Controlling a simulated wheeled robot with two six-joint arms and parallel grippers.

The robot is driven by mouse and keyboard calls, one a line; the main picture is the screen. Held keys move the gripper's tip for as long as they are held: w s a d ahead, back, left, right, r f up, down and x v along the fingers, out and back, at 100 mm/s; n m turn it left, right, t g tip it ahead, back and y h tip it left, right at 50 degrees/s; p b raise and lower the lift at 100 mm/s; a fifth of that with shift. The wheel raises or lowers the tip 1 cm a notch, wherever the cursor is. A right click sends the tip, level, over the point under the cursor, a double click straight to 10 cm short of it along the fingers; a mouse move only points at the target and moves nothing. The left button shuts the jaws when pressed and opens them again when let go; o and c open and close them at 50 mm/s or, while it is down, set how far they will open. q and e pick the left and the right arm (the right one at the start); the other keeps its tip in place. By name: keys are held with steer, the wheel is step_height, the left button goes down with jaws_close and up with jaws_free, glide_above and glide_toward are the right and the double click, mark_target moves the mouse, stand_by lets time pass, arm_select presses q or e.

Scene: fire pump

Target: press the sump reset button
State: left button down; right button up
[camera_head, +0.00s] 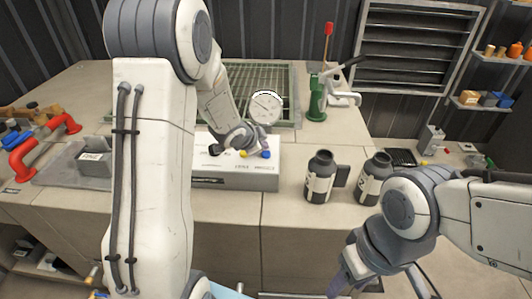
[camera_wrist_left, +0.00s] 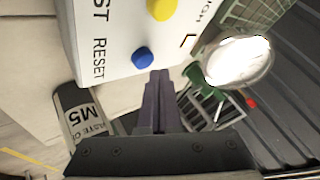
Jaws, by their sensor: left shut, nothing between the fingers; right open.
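A white control box (camera_head: 237,177) stands on the bench in the head view. On it are a yellow button (camera_head: 243,154) and a blue button (camera_head: 266,154). In the left wrist view the blue button (camera_wrist_left: 142,57) sits beside the word RESET on the box (camera_wrist_left: 110,35), with the yellow button (camera_wrist_left: 161,8) further along. My left gripper (camera_wrist_left: 160,76) is shut and empty, its tips close beside the blue button. I cannot tell whether they touch. In the head view my left wrist is over the box and its fingers are hard to make out. My right gripper (camera_head: 379,290) is open and empty, low at the front right.
A round gauge (camera_head: 265,108) stands just behind the box. Two dark bottles, one (camera_head: 320,177) nearer the box and one (camera_head: 374,174) further right, stand on the bench. A green valve (camera_head: 317,100) is behind them. Red pipework (camera_head: 45,150) lies at left.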

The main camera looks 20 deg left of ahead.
mark_target(263, 155)
stand_by(0.3)
arm_select(q)
steer(key=shift+f+b, duration=0.35)
steer(key=shift+f, duration=0.05)
steer(key=shift+f+b, duration=0.5)
steer(key=shift+f, duration=0.05)
stand_by(0.6)
stand_by(0.3)
steer(key=shift+r+p, duration=0.95)
steer(key=shift+r, duration=0.1)
step_height(263, 155, up, 5)
steer(key=p, duration=0.5)
